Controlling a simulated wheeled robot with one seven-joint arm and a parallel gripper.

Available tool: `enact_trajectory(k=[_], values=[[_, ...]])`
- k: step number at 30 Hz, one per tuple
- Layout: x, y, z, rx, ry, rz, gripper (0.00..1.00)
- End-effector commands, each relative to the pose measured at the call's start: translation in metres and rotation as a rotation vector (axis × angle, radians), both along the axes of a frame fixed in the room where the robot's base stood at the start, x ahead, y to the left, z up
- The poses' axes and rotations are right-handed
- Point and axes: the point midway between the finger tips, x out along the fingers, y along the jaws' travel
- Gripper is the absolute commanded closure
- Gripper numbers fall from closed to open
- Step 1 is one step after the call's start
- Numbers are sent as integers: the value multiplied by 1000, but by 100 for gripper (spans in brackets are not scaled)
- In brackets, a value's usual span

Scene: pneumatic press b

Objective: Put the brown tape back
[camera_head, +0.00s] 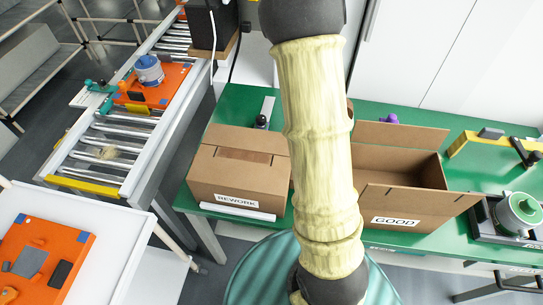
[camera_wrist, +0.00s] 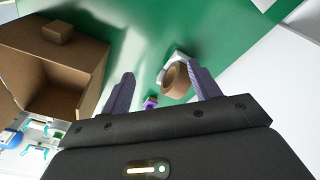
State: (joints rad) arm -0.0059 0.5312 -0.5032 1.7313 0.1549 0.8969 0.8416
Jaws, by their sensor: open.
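The brown tape (camera_wrist: 176,81) shows as a brown roll in the wrist view, over the green tabletop. It overlaps a pale grey piece (camera_wrist: 181,56), and I cannot tell whether it rests on it. My gripper (camera_wrist: 162,72) is open, with its two purple fingers apart. The roll shows between the fingers, close beside the right one; I cannot tell whether they touch. A small purple part (camera_wrist: 150,103) shows below and left of the roll.
An open carton (camera_head: 400,180) marked GOOD and a closed carton (camera_head: 235,180) marked REWORK stand on the green table (camera_head: 465,185). A purple thing (camera_head: 390,118) shows behind the GOOD carton. A yellow bar (camera_head: 478,142) and a round green-topped device (camera_head: 520,208) stand right.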

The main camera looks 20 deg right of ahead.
Motion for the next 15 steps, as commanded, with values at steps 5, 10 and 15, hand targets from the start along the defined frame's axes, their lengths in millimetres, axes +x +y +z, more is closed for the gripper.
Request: enact_trajectory(k=[5,10,15], values=[[-39,65,-4,51,-37,381,38],[-84,125,-7,49,-75,772,38],[-136,173,-11,3,-105,1154,38]])
